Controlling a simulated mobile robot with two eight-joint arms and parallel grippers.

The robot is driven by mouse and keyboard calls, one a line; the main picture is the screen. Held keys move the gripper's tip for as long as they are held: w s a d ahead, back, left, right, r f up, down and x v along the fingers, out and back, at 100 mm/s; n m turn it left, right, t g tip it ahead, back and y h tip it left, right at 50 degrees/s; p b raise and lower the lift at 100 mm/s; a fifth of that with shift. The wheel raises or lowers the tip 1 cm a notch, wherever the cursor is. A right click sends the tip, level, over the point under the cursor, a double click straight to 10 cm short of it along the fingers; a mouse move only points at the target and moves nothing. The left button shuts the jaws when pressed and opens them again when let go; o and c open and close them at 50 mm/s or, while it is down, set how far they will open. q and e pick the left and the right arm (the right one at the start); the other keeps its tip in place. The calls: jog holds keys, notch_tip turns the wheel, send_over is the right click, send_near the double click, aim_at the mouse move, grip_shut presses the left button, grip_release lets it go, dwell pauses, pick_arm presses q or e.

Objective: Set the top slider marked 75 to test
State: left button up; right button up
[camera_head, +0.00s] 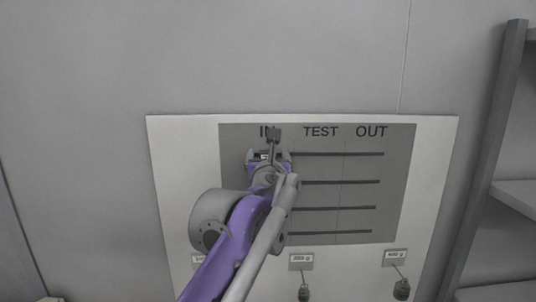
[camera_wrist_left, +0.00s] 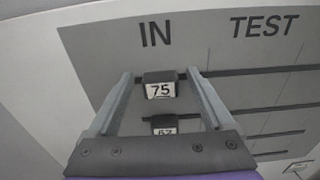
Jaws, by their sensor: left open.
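The top slider marked 75 (camera_wrist_left: 160,89) is a dark block with a white label, under the word IN at the left end of the top slot. In the head view it shows only in part (camera_head: 264,156), mostly hidden by my arm. My left gripper (camera_wrist_left: 160,76) is open, with one finger on each side of the slider; I cannot tell whether either finger touches it. In the head view my left gripper (camera_head: 268,157) is in front of the IN column. TEST (camera_head: 320,132) is the middle column, to the right of IN. My right gripper is not in view.
A second slider (camera_wrist_left: 163,125) sits just below, its label partly hidden by the gripper. The grey panel (camera_head: 400,165) has several horizontal slots. Weights (camera_head: 401,289) hang below it on the white board (camera_head: 435,170). A shelf unit (camera_head: 497,150) stands at the right.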

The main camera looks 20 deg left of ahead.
pick_arm(q)
grip_shut()
dwell(0.5)
